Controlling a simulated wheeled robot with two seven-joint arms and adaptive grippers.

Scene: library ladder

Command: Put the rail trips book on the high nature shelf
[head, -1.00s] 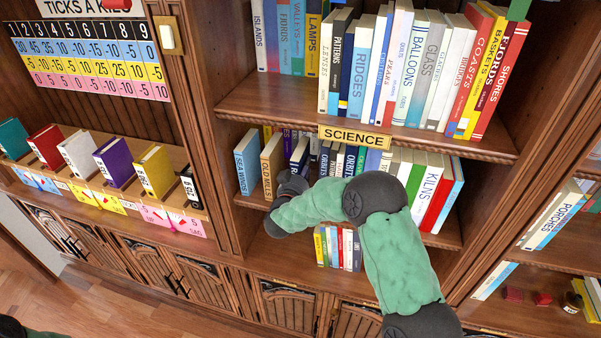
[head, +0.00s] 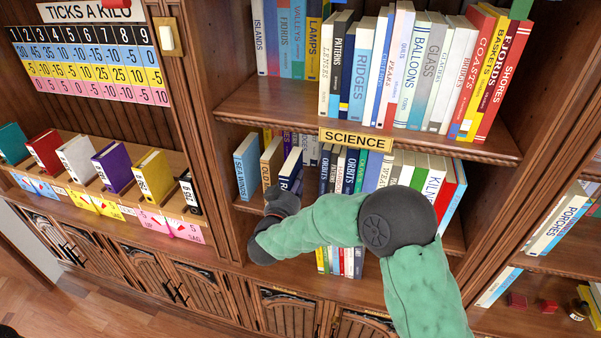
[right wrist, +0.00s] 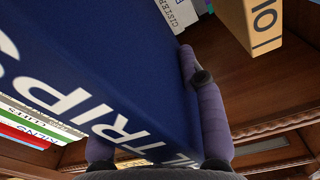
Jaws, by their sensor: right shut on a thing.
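The rail trips book (head: 290,171) is dark blue with white letters. My right gripper (head: 283,198) is shut on its lower part at the middle shelf, and the book stands forward of the row behind. In the right wrist view the book (right wrist: 75,65) shows "TRIPS" large, with purple fingers (right wrist: 155,125) on both sides of it. No sign reading nature is in view; the only shelf sign reads SCIENCE (head: 356,140). My left gripper is not in view.
The yellow Old Miles book (head: 271,160) and blue Sea Winds book (head: 247,165) stand just left of the held book. The upper shelf (head: 270,103) is packed with books, with a bare front strip. A row of colored books (head: 110,165) stands on the left ledge.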

